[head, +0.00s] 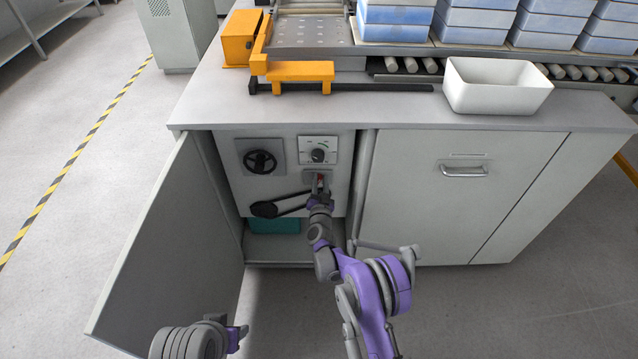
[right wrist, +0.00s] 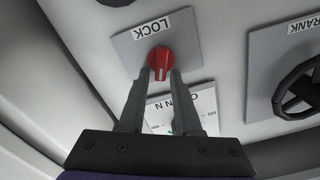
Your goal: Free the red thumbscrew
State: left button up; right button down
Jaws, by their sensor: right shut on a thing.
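The red thumbscrew (right wrist: 161,61) sits on a grey plate marked LOCK (right wrist: 184,36). In the head view the red thumbscrew (head: 320,179) is a small spot inside the open cabinet, mostly covered by my gripper. My right gripper (right wrist: 164,72) has its two dark fingertips on either side of the thumbscrew and is shut on it. It also shows in the head view (head: 320,187), reaching into the cabinet. My left arm shows at the bottom left of the head view; its gripper's jaws cannot be made out.
A black handwheel (head: 260,162) is left of a white dial panel (head: 318,150), above the thumbscrew. The open cabinet door (head: 165,250) stands left. A white bin (head: 497,87) is on the worktop.

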jog(key=m, duration=0.1)
jog(key=m+b, duration=0.1)
jog(key=m, duration=0.1)
jog(key=shift+d+f+m+b, duration=0.25)
jog(key=shift+f+m+b, duration=0.1)
jog(key=shift+m, duration=0.05)
jog(key=shift+a+f+m+b, duration=0.35)
jog(key=shift+m+b, duration=0.55)
jog(key=shift+m, duration=3.75)
jog(key=shift+a+f+m+b, duration=0.1)
jog(key=shift+f+m+b, duration=0.7)
jog(key=shift+m, duration=3.9)
jog(key=shift+a+f+m+b, duration=0.25)
jog(key=shift+m+b, duration=0.8)
jog(key=shift+m, duration=3.6)
jog(key=c, duration=0.9)
grip_release()
jog(key=shift+o, duration=0.2)
jog(key=s+p, duration=0.2)
jog(key=s, duration=0.8)
jog(key=shift+s, duration=0.4)
